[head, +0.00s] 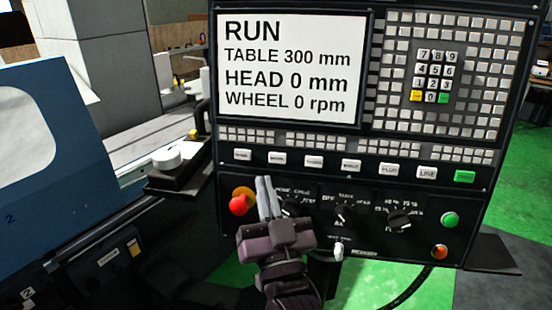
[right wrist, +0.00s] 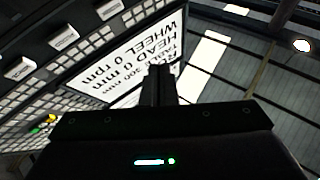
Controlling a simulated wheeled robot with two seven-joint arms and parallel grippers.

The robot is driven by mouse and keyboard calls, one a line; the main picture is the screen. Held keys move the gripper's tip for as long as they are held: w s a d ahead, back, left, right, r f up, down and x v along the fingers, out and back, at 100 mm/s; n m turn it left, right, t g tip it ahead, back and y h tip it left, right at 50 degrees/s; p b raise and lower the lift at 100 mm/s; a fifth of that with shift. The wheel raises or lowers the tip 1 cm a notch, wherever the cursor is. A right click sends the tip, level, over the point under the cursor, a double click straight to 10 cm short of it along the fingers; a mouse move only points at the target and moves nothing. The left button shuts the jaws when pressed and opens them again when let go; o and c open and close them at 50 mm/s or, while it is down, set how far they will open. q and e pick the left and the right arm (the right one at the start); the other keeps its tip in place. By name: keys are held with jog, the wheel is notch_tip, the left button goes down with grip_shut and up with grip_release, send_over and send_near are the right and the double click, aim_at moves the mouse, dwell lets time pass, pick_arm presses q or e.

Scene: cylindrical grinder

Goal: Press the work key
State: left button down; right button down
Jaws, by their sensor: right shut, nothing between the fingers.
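A row of white labelled keys (head: 314,162) runs below the screen on the dark control panel (head: 375,185), ending in a green key (head: 464,176). Most labels are too small to read, so I cannot tell which is the work key. Some white keys also show at the upper left of the right wrist view (right wrist: 65,37). My right gripper (head: 265,181) is shut and empty. Its fingers point up, with the tips just below the keys at the left of the row. Its fingertips also show in the right wrist view (right wrist: 160,70). My left gripper is out of view.
The screen (head: 290,68) reads RUN, TABLE 300 mm, HEAD 0 mm, WHEEL 0 rpm. A red button (head: 239,204) sits just left of the right gripper. Rotary knobs (head: 343,214) lie to its right. A number keypad (head: 434,72) is at upper right.

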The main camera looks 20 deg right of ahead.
aim_at(278, 158)
jog(key=shift+w, duration=0.1)
jog(key=shift+w+d+f+b, duration=0.25)
jog(key=shift+w+d, duration=0.45)
jog(key=shift+w, duration=0.55)
jog(key=shift+w+d+f+b, duration=0.25)
jog(key=shift+w+d, duration=0.5)
jog(key=shift+w, duration=0.45)
jog(key=shift+w+d+f+b, duration=0.15)
jog(key=shift+w+d+f, duration=0.15)
jog(key=shift+w+d, duration=0.7)
jog(key=shift+w+a, duration=0.25)
jog(key=shift+w, duration=0.05)
jog(key=shift+w+d+f, duration=0.1)
jog(key=shift+w+d, duration=0.05)
jog(key=shift+w, duration=0.15)
jog(key=shift+w+d, duration=0.2)
jog(key=shift+w, duration=0.15)
jog(key=shift+s+a, duration=0.4)
jog(key=shift+s, duration=0.35)
